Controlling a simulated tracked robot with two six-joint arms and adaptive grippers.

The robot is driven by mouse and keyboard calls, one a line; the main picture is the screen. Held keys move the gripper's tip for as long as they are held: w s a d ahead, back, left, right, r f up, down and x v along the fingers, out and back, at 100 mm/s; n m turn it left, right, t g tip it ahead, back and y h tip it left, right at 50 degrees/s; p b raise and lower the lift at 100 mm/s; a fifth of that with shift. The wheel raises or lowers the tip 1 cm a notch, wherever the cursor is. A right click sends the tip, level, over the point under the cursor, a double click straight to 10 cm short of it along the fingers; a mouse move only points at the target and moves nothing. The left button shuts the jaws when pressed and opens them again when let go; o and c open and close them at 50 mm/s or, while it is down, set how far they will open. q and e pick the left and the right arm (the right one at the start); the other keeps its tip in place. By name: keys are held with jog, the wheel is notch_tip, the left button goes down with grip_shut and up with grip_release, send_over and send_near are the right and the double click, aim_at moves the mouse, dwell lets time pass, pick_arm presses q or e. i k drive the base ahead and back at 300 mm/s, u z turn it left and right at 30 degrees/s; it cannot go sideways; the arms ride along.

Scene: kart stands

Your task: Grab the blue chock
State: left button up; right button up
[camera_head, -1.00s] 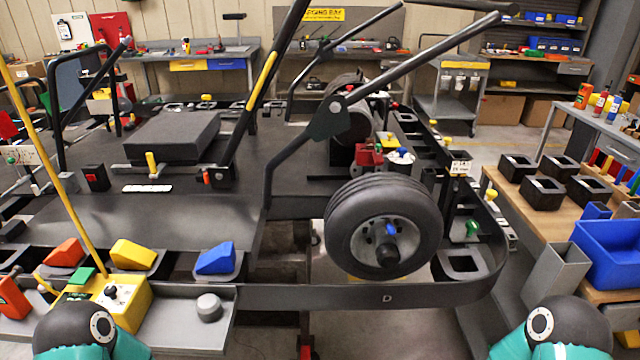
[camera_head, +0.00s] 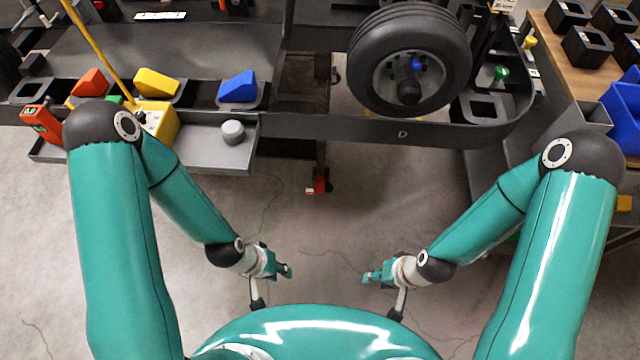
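The blue chock (camera_head: 239,86) is a wedge sitting in a grey-rimmed holder on the near edge of the kart stand, left of the wheel. A yellow chock (camera_head: 156,83) and an orange chock (camera_head: 89,82) sit in similar holders to its left. My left gripper (camera_head: 287,271) is low over the floor, below and apart from the stand. My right gripper (camera_head: 368,277) faces it from the right, also over the floor. Both are small and seen from above, so their finger gaps cannot be made out. Neither touches a chock.
A grey tray (camera_head: 205,150) with a grey knob (camera_head: 233,132) juts out below the chocks. A wheel (camera_head: 450,60) is mounted at the right. Open floor (camera_head: 300,215) lies between my arms.

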aim_at(243, 87)
jog(key=z, duration=1.8)
jog(key=i, duration=0.1)
jog(key=u, duration=3.3)
jog(key=k, duration=0.7)
jog(key=z, duration=0.3)
jog(key=i, duration=1)
jog(key=z, duration=0.05)
